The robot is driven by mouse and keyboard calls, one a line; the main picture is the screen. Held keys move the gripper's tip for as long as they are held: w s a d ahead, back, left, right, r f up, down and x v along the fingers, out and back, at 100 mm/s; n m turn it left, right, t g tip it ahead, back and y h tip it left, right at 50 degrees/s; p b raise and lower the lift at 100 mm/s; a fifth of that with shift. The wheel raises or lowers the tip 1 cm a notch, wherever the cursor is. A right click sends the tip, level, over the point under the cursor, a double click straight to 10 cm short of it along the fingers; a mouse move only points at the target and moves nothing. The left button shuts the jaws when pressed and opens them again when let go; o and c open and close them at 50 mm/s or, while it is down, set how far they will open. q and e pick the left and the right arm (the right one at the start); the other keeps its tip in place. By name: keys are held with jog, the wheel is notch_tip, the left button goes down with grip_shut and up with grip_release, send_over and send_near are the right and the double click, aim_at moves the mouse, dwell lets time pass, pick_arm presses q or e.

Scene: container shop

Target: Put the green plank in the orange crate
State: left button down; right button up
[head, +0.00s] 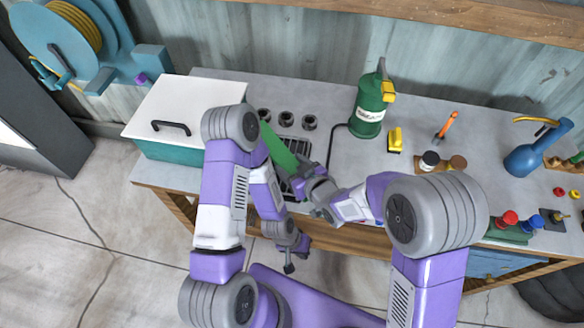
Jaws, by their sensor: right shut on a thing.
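The green plank (277,148) is tilted above the left-middle part of the counter, partly hidden by my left arm. My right gripper (297,178) is shut on the plank's lower end. My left gripper (289,264) hangs low in front of the counter's front edge, apart from the plank. Its fingers are too small to tell open from shut. I see no orange crate in the head view.
A teal box with a white lid (185,108) stands at the counter's left end. A dark slatted grate (293,146) lies behind the plank. A green canister (367,112), yellow block (395,140), small jars and a blue can (527,157) stand to the right.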

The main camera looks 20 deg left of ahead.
jog(key=shift+f, duration=0.3)
jog(key=shift+f, duration=0.2)
jog(key=o, duration=1.2)
jog(key=shift+r, duration=0.1)
